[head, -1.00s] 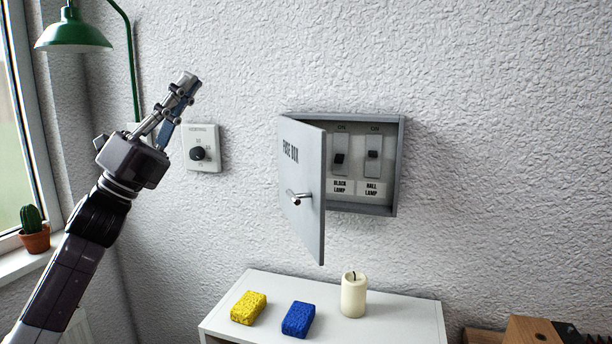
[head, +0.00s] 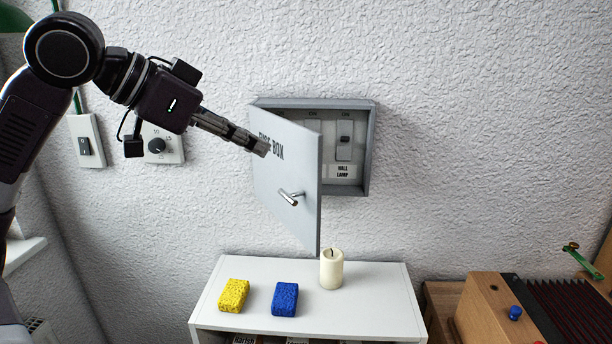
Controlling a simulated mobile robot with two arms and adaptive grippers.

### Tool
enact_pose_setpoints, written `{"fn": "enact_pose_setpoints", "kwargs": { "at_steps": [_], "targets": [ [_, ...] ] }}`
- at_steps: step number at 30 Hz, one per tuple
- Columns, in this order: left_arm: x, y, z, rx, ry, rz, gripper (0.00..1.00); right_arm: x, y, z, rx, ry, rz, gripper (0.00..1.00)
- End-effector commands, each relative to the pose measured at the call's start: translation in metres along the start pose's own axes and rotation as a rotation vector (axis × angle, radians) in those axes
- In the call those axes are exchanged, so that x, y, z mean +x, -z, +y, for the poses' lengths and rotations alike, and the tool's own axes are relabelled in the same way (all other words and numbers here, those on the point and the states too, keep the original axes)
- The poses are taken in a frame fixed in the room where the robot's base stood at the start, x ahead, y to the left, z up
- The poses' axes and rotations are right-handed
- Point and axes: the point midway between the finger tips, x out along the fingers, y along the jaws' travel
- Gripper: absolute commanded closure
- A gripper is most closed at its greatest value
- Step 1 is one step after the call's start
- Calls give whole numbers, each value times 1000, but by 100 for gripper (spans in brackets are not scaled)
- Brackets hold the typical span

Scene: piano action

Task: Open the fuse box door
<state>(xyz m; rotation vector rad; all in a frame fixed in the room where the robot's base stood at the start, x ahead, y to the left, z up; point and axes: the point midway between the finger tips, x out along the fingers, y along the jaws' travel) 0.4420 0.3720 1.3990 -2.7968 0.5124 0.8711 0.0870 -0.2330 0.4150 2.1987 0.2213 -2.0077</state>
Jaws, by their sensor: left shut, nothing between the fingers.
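The fuse box (head: 367,150) is a grey metal box on the white wall. Its door (head: 275,185), marked "FUSE BOX", stands part open, hinged on the left and swung out toward me. A metal handle (head: 291,198) is on the door. My right gripper is not in view.
A white shelf unit (head: 212,316) stands below, with a yellow sponge (head: 234,295), a blue sponge (head: 285,299) and a candle (head: 332,269) on top. A dial (head: 157,146) and a wall switch (head: 85,146) are at left. A wooden box (head: 490,308) is at lower right.

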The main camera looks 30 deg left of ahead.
Motion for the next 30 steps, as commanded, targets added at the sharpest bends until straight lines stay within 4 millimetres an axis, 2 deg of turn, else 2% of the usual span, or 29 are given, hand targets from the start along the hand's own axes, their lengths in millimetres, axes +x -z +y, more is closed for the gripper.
{"fn": "enact_pose_setpoints", "kwargs": {
  "at_steps": [3,7,21,25,30],
  "targets": [
    [-10,-18,17,-24,-42,-93,100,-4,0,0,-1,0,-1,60],
    [-6,-25,23,-31,-57,-124,100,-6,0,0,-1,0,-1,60],
    [69,-32,27,-30,-58,-124,100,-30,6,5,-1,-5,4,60],
    [82,-34,28,-30,-57,-121,100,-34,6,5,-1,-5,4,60],
    [88,-36,28,-29,-55,-118,100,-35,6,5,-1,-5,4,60]
  ]
}}
